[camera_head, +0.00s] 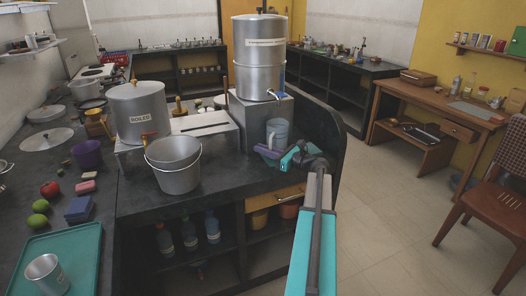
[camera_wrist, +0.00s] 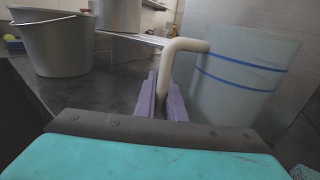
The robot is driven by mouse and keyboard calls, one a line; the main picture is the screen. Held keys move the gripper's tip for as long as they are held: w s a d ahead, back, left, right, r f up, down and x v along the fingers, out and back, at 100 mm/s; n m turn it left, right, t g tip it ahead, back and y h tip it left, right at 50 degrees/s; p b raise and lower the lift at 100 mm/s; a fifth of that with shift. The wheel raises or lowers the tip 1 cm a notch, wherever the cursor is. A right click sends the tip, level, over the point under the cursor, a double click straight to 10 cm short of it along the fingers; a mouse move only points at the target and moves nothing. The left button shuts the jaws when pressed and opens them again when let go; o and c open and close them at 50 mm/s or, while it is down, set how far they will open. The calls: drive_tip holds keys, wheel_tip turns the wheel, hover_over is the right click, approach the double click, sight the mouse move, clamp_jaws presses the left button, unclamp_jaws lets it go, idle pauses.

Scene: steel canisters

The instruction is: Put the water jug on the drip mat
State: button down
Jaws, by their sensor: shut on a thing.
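The water jug (camera_head: 278,129) is a pale translucent vessel in front of the steel block under the tall canister. In the wrist view the jug (camera_wrist: 240,75) is upright at the right, with two blue bands and a cream handle (camera_wrist: 178,62). My gripper (camera_head: 268,152) has purple fingers, also seen in the wrist view (camera_wrist: 162,100). It is shut on the jug's handle, whose lower part goes down between the fingers. I cannot tell whether the jug's base touches the counter. I cannot make out the drip mat in either view.
The tall steel canister (camera_head: 258,60) with a tap stands on a steel block (camera_head: 240,115) close behind the jug. Dark counter (camera_head: 225,172) is bare between pails and gripper.

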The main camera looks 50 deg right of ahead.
drive_tip(key=shift+f, duration=0.2)
drive_tip(key=shift+f, duration=0.15)
drive_tip(key=c, duration=1.8)
unclamp_jaws()
drive_tip(key=shift+c, duration=0.2)
drive_tip(key=s+d, duration=0.2)
drive_tip(key=s, duration=1)
drive_tip(key=shift+d, duration=0.2)
